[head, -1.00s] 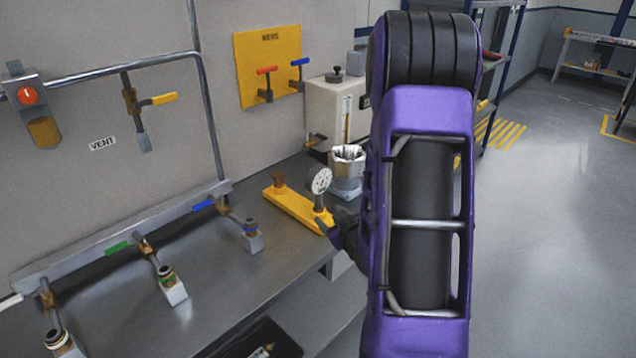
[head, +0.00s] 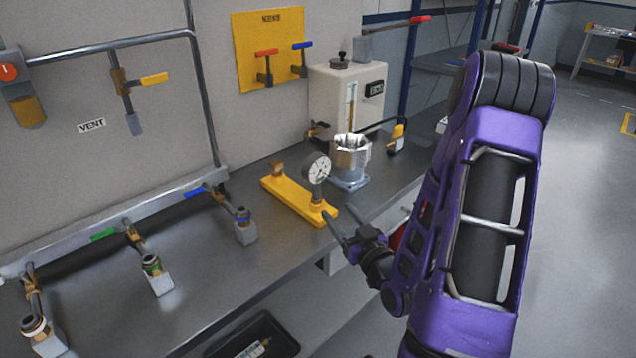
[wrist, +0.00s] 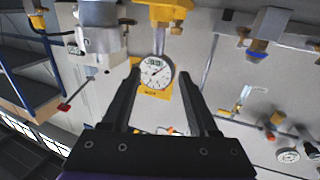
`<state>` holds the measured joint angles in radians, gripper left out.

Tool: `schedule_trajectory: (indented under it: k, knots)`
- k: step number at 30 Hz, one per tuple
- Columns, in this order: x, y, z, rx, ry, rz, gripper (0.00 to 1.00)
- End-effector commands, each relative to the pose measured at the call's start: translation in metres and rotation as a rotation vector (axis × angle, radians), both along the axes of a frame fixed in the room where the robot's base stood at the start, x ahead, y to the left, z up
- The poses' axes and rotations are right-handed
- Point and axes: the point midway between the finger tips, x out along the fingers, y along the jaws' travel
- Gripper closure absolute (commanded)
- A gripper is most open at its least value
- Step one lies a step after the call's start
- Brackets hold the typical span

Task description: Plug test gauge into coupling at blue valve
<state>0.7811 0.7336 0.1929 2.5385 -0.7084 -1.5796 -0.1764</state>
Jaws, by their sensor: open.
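The test gauge (head: 317,168), with a round white dial, stands upright in the right end of a yellow holder (head: 290,200) on the bench. The blue valve handle (head: 208,189) is on the wall-side manifold, and its coupling (head: 244,223), with a blue ring, sits on a grey block left of the holder. My gripper (head: 368,213) is open and empty at the bench's front edge, just right of the gauge. In the wrist view the gauge dial (wrist: 156,71) shows between my spread fingers (wrist: 159,78), beyond their tips. No contact is visible.
Green-ringed (head: 153,266) and white-ringed (head: 36,327) couplings stand farther left. A metal housing (head: 350,157) and a beige box with a sight tube (head: 330,100) stand behind the gauge. The bench between holder and blue coupling is clear. A dark bin (head: 275,335) is below.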

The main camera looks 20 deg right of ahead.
Motion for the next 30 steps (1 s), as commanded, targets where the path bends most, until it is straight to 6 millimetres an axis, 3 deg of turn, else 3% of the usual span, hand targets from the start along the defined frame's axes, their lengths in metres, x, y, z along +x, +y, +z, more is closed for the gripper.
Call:
schedule_trajectory:
  k: [11,21,30]
  knots:
    - [0.012,0.003,-0.006,-0.004,-0.002,-0.002,0.4]
    - [0.086,0.009,0.0,0.001,0.0,-0.001,0.4]
    - [0.113,0.01,0.0,0.001,0.0,-0.003,0.4]
